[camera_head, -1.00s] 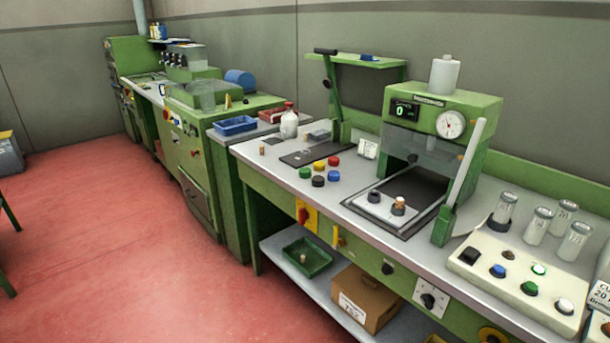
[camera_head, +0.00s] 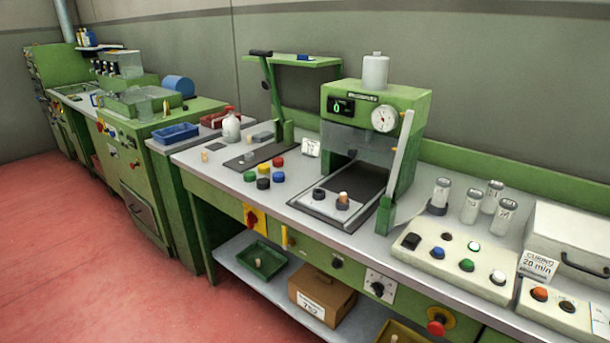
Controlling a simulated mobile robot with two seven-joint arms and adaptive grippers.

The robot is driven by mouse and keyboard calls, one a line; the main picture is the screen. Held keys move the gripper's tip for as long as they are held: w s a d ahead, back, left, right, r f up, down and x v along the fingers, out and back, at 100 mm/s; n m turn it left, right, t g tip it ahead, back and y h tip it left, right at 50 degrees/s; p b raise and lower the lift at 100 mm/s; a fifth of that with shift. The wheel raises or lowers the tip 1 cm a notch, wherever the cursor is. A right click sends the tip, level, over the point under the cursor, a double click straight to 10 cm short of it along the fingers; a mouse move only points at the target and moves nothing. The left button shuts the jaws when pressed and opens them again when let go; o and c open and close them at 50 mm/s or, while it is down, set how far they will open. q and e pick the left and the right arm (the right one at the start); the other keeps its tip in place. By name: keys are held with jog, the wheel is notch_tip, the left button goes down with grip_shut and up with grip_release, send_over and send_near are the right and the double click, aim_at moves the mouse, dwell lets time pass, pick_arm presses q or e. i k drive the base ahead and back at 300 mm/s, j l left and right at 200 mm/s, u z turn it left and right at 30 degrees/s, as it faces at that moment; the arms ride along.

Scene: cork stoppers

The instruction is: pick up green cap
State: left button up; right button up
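The green cap (camera_head: 249,176) sits on the grey worktop at the left of a small cluster of caps. A yellow cap (camera_head: 264,168), a red cap (camera_head: 278,162), a blue cap (camera_head: 278,177) and a black cap (camera_head: 263,184) stand close beside it. Neither of my grippers is in the head view.
A green press machine (camera_head: 375,115) stands right of the caps, with a cork stopper (camera_head: 342,197) on its plate. A control panel (camera_head: 455,262) and several glass jars are further right. Red floor lies in front.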

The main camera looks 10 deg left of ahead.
aim_at(249, 177)
jog(key=j+z, duration=0.2)
jog(key=z, duration=0.15)
jog(key=i+j+z, duration=0.1)
jog(key=j+z, duration=0.4)
jog(key=z, duration=0.2)
jog(key=j+z, duration=0.25)
jog(key=j, duration=0.2)
jog(key=j+z, duration=0.3)
jog(key=j, duration=0.15)
jog(key=k+j+z, duration=0.1)
jog(key=j, duration=0.2)
jog(key=k+j+z, duration=0.1)
jog(key=j, duration=0.25)
jog(key=k+j, duration=0.1)
jog(key=j, duration=0.2)
jog(key=k+j, duration=0.1)
jog(key=j, duration=0.2)
jog(key=k+j+z, duration=0.1)
jog(key=j, duration=0.2)
jog(key=k+j, duration=0.1)
jog(key=j, duration=0.25)
